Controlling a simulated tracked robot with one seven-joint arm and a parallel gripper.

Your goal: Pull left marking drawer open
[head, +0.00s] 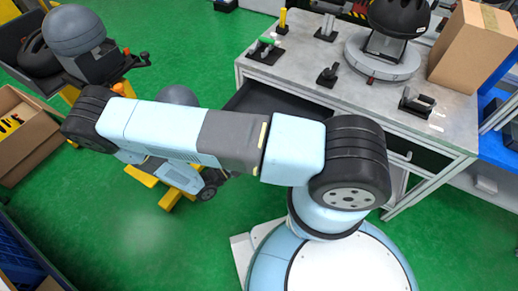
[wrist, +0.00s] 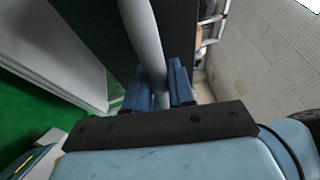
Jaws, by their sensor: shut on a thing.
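The left drawer (head: 275,99) is under the workbench top, pulled part way out, with its dark inside showing. My arm covers its front and handle in the head view. In the wrist view a pale grey bar handle (wrist: 144,42) runs down between the two blue fingers of my gripper (wrist: 160,84). My gripper is shut on this handle, with dark panel surface on both sides of it.
The workbench (head: 295,62) carries a round grey base (head: 380,66) with a black part, a cardboard box (head: 474,45) and several small black fixtures. A dark right drawer (head: 425,154) looks closed. Yellow-legged equipment (head: 172,178) stands left; green floor (head: 110,230) is open at front left.

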